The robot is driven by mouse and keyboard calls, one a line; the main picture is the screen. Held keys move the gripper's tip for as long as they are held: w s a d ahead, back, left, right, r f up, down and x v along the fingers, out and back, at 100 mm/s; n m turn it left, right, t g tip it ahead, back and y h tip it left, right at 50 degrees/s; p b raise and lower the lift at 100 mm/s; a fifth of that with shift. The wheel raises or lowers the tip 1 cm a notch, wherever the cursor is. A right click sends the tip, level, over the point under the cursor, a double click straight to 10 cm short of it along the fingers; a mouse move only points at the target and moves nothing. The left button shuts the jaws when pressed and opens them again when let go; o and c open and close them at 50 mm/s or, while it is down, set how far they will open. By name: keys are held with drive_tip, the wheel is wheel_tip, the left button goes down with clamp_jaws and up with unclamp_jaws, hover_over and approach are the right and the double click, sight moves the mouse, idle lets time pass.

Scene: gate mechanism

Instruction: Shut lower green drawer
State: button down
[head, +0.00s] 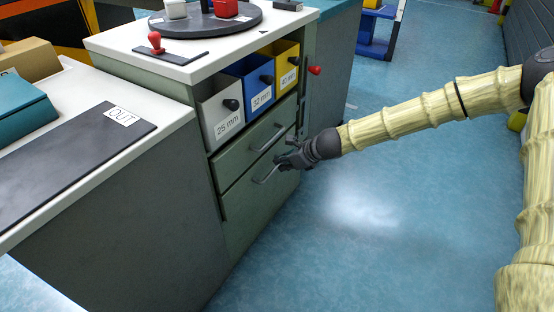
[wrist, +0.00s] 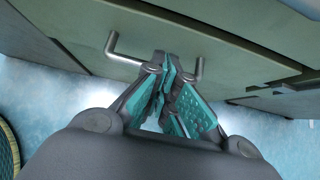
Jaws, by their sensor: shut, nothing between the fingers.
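The lower green drawer (head: 246,212) is in the cabinet front in the head view, under the upper green drawer (head: 235,165). Its front looks close to flush; I cannot tell whether a small gap remains. Its bent grey handle (head: 266,177) shows partly beside my gripper (head: 284,161). My gripper is shut and empty, with its fingertips at the drawer front by this handle. In the wrist view my gripper (wrist: 168,75) has its teal-padded fingers together between the two ends of a handle (wrist: 112,44). The fingers hide the handle's middle, so contact is unclear.
Grey, blue and yellow bins (head: 289,72) sit above the drawers, and a red knob (head: 315,70) sticks out beside them. The white cabinet top (head: 120,42) holds a dark round turntable (head: 206,20). A counter (head: 95,150) stands at left. Blue floor (head: 390,220) is clear at right.

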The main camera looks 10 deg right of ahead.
drive_tip(key=p+v, duration=0.3)
drive_tip(key=v, duration=0.7)
drive_tip(key=s+f+n+g+h, duration=0.4)
drive_tip(key=s+f+n, duration=0.6)
drive_tip(key=s+f, duration=0.95)
drive_tip(key=s+d+f+n+g+h, duration=0.1)
drive_tip(key=s+d+f+n, duration=0.1)
drive_tip(key=s+n, duration=0.45)
drive_tip(key=s+d+f+n+h, duration=0.15)
drive_tip(key=s+n, duration=0.25)
drive_tip(key=s, duration=0.5)
drive_tip(key=s+d+f+n+g, duration=0.1)
drive_tip(key=s+d+f+n, duration=0.2)
drive_tip(key=s+n, duration=0.35)
wheel_tip(320, 180, up, 28)
drive_tip(key=s+m+p, duration=0.1)
drive_tip(key=p, duration=2.7)
drive_tip(key=shift+s, duration=0.2)
drive_tip(key=shift+f, duration=0.1)
